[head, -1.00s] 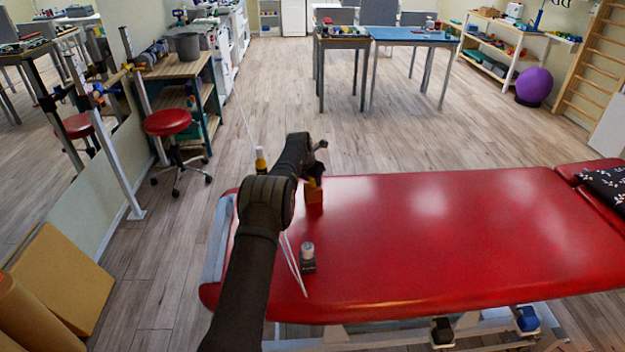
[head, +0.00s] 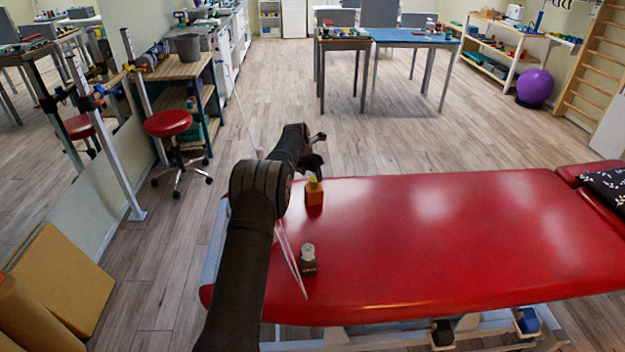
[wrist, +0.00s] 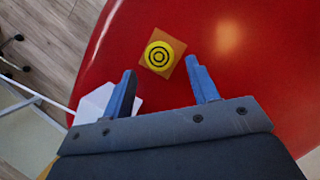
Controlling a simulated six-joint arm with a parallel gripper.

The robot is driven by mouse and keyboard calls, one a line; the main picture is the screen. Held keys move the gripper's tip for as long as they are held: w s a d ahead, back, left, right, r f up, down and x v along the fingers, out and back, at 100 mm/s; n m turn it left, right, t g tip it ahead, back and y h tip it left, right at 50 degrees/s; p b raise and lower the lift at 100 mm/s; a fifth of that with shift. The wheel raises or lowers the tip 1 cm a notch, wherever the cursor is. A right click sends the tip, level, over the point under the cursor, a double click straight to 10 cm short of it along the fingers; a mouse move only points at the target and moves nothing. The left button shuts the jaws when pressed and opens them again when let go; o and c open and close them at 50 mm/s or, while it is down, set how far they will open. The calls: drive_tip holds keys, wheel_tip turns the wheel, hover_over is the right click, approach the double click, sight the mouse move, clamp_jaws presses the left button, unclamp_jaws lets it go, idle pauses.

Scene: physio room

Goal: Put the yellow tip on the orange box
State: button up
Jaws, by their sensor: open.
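The orange box (head: 314,197) stands on the red couch near its far left corner. The yellow tip (head: 313,182) sits on top of it. In the wrist view the tip (wrist: 159,55) is a yellow disc with dark rings, seen from above within the orange square top (wrist: 176,66). My gripper (wrist: 161,71) is open and empty, its two blue-grey fingers apart from the tip and box. In the head view my gripper (head: 316,152) is dark and lies just beyond and above the box.
A small grey bottle with a pale cap (head: 308,258) stands on the red couch (head: 430,245), nearer the front. A white flat shape (wrist: 97,99) shows partly behind the left finger.

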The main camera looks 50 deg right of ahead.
sight(313, 179)
drive_tip(key=v, duration=0.7)
drive_tip(key=x, duration=1.2)
idle(0.4)
drive_tip(key=shift+a+r, duration=0.1)
